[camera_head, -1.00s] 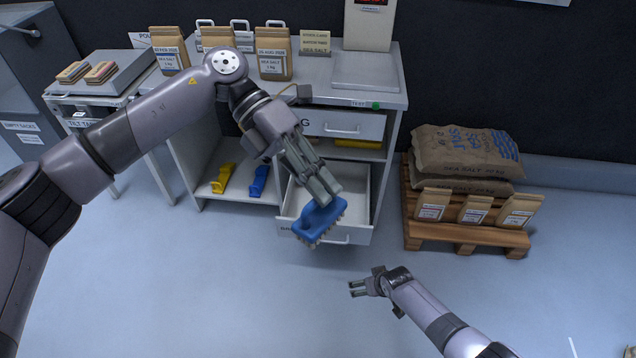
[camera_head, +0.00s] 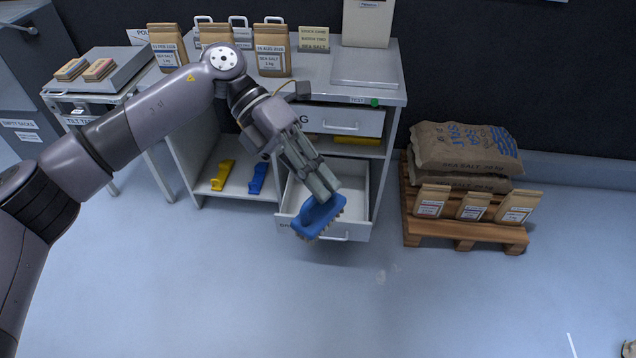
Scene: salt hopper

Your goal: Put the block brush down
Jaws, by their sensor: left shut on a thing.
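The block brush (camera_head: 319,217) is blue with pale bristles on its lower side. My left gripper (camera_head: 321,190) is shut on it. The brush is tilted and sits over the front of the open lower drawer (camera_head: 358,187), overlapping the drawer's front panel in the view. I cannot tell whether the brush touches the drawer. The part of the drawer that shows is empty; the arm and brush hide the rest. My right gripper is not in view.
The workbench (camera_head: 318,75) holds paper salt bags (camera_head: 271,52) and a scale plate (camera_head: 365,68). Yellow (camera_head: 222,175) and blue (camera_head: 258,178) tools lie on its lower shelf. A pallet (camera_head: 465,232) with sacks stands right. The front floor is clear.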

